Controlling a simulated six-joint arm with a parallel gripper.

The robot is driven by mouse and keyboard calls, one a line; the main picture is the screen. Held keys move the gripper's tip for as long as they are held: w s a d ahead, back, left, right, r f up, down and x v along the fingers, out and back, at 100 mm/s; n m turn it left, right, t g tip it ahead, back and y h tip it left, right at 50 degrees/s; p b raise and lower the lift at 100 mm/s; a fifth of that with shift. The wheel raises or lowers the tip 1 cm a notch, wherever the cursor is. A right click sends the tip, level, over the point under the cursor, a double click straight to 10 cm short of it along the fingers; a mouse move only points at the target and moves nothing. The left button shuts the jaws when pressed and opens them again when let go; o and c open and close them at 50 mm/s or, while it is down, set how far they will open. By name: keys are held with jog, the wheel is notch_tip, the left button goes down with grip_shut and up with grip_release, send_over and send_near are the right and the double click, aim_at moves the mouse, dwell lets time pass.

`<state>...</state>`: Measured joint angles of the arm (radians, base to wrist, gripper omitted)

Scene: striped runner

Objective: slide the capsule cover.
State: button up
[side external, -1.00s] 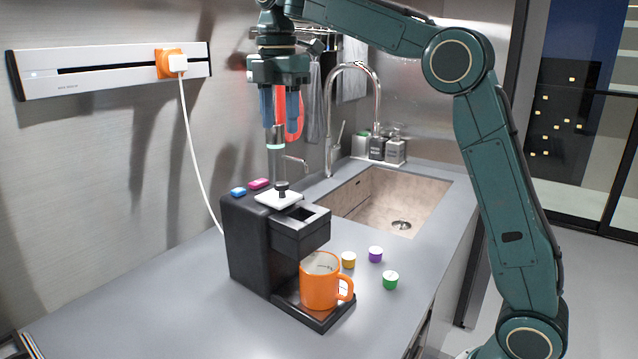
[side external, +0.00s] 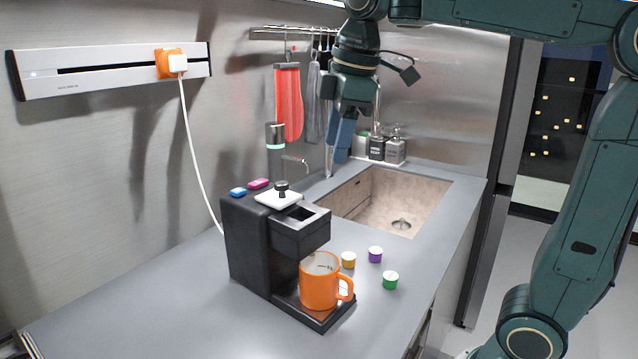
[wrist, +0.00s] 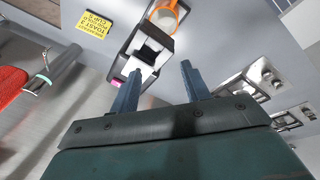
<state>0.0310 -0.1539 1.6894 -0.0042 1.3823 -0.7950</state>
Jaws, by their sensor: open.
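The capsule cover (side external: 279,198) is a white plate with a black knob on top of the black coffee machine (side external: 247,240). It lies toward the machine's rear, behind a dark square opening (side external: 299,213) that is uncovered. In the wrist view the opening (wrist: 150,50) shows ahead of the fingers, with part of the white cover (wrist: 146,69) beside it. My gripper (side external: 337,166) is open and empty. It hangs above the counter near the sink, to the right of the machine and higher than the cover, touching neither.
An orange mug (side external: 319,284) stands on the drip tray. Yellow (side external: 348,260), purple (side external: 375,254) and green (side external: 390,280) capsules sit on the counter to its right. The sink (side external: 385,200) and soap bottles (side external: 395,150) are behind. The counter's front left is clear.

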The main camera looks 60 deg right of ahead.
jog(key=s+a+f+m+t, duration=0.1)
jog(key=s+f+m+t, duration=0.2)
jog(key=s+f+m, duration=0.5)
jog(key=s+f, duration=0.4)
jog(key=s, duration=0.3)
jog(key=shift+f+m, duration=0.35)
jog(key=shift+m, duration=0.05)
